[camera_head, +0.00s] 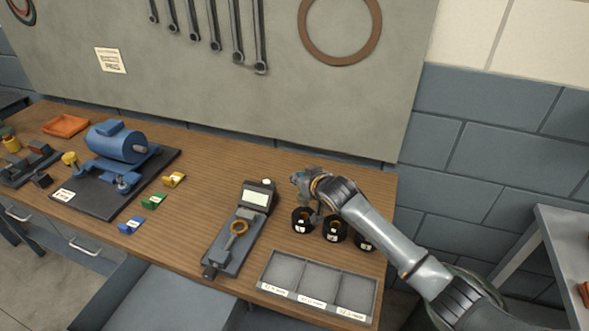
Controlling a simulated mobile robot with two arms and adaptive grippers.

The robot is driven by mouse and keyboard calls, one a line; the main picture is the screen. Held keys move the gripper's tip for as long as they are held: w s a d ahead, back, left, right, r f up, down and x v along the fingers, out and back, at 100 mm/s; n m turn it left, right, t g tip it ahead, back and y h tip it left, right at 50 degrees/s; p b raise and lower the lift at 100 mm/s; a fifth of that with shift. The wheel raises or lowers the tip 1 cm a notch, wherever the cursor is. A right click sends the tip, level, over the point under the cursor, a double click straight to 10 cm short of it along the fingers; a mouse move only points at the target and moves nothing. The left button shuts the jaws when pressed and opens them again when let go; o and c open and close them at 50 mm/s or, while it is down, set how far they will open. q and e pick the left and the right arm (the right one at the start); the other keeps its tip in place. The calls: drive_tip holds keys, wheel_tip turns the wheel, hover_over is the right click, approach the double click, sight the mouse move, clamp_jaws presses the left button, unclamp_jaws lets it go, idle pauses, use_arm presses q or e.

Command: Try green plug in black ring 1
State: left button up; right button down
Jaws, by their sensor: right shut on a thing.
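My right gripper (308,205) reaches in from the right and points down at the leftmost black ring (301,226). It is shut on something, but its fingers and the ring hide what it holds. The leftmost ring stands on the table with a white label, beside two more black rings (335,236) (365,244); the rightmost is partly behind my arm. A small green piece (153,202) with a white label lies on the left half of the table. I cannot tell whether it is the green plug. My left gripper is not in view.
A three-part grey tray (262,279) lies at the front edge. A grey gauge fixture (229,252) stands left of the rings. Yellow (173,180) and blue (131,226) pieces lie beside the green one, near a blue motor (112,143). The table between is clear.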

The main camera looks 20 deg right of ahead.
drive_tip(key=shift+f+b, duration=2.35)
drive_tip(key=shift+p, duration=0.3)
drive_tip(key=shift+f+b, duration=1)
drive_tip(key=shift+f, duration=0.85)
idle(1.1)
drive_tip(key=shift+r, duration=0.15)
drive_tip(key=shift+r+p, duration=2.1)
drive_tip(key=shift+p, duration=0.1)
drive_tip(key=shift+r, duration=0.1)
wheel_tip(320, 180, up, 4)
drive_tip(key=p, duration=0.4)
